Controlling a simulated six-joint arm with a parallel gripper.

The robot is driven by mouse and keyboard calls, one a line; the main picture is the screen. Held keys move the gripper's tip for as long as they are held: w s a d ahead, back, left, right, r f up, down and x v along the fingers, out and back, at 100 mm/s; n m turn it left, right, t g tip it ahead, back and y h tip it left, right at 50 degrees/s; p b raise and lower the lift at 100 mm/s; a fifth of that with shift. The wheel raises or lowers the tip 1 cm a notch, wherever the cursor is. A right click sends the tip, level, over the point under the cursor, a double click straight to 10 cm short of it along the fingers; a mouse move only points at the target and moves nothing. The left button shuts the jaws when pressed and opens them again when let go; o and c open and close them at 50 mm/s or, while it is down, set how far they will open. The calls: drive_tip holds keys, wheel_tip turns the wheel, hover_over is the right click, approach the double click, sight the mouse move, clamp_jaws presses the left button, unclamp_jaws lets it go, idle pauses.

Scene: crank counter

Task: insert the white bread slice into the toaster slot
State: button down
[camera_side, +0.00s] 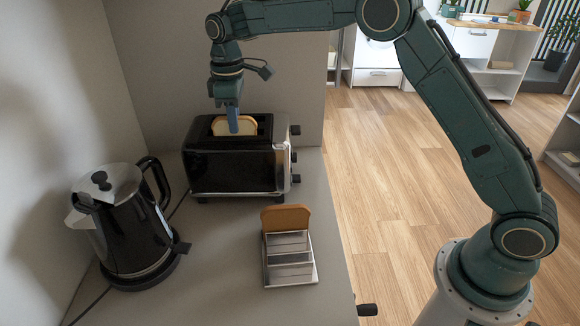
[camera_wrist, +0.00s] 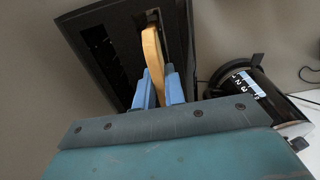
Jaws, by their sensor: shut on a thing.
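The white bread slice (camera_side: 247,126) stands upright at the top of the black toaster (camera_side: 232,172), its upper part showing above the top face. In the wrist view the slice (camera_wrist: 153,55) is seen edge-on, lined up with one slot, its lower part hidden in or behind the toaster top (camera_wrist: 124,50). My gripper (camera_side: 233,121) is above the toaster with its blue fingers (camera_wrist: 159,92) shut on the slice, one on each side. The other slot is dark and looks empty in the wrist view. How deep the slice sits cannot be told.
A metal toast rack (camera_side: 290,275) holding a brown bread slice (camera_side: 286,217) stands in front of the toaster. A black kettle (camera_side: 130,225) stands at the left, with a cord behind it. Walls close off the counter (camera_side: 215,270) at the left and back.

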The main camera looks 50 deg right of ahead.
drive_tip(key=c, duration=1.4)
unclamp_jaws()
drive_tip(key=shift+r, duration=0.1)
wheel_tip(320, 180, up, 14)
drive_tip(key=shift+f, duration=0.25)
drive_tip(key=shift+r, duration=0.1)
